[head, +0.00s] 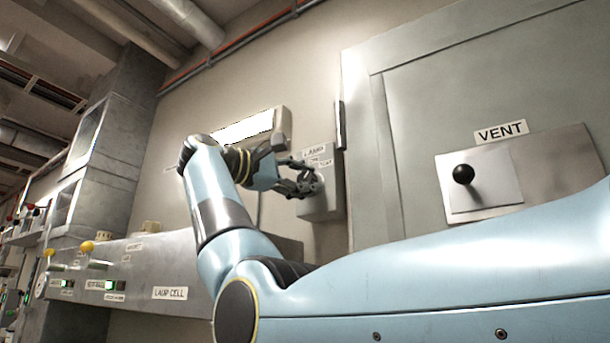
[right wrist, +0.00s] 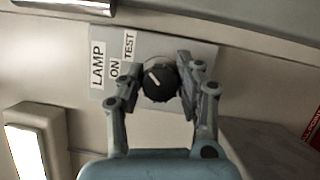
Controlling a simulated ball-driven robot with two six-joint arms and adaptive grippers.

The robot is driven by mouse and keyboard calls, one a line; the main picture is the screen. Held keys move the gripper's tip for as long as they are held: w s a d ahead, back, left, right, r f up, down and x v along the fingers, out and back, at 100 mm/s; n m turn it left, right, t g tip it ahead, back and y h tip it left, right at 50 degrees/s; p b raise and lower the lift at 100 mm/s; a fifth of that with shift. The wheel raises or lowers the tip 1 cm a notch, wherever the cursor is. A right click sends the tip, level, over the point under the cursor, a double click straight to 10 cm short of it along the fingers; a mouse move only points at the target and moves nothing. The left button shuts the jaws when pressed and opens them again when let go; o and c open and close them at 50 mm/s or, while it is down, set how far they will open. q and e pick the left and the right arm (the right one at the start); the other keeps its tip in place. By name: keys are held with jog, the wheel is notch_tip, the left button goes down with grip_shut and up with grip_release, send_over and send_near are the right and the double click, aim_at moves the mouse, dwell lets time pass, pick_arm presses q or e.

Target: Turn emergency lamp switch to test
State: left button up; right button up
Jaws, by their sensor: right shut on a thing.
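The emergency lamp switch box (head: 330,205) is a grey box on the wall, labelled LAMP. In the right wrist view the box (right wrist: 190,45) shows the labels LAMP, ON and TEST, and a round black knob (right wrist: 158,82) with a white pointer line. The line slants up and left in that view, toward the labels. My right gripper (head: 311,183) is at the front of the box; in the right wrist view the gripper (right wrist: 160,85) has one finger on each side of the knob, shut on it. My left gripper is not in view.
A lit lamp (head: 243,130) hangs on the wall left of the box. A VENT panel with a black ball knob (head: 463,174) is on the grey cabinet at right. A LAMP CELL panel (head: 180,275) with yellow knobs stands at lower left.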

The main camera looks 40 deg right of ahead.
dwell(0.3)
jog(key=o, duration=1.1)
jog(key=shift+o, duration=0.2)
jog(key=a, duration=1.2)
jog(key=shift+f, duration=0.45)
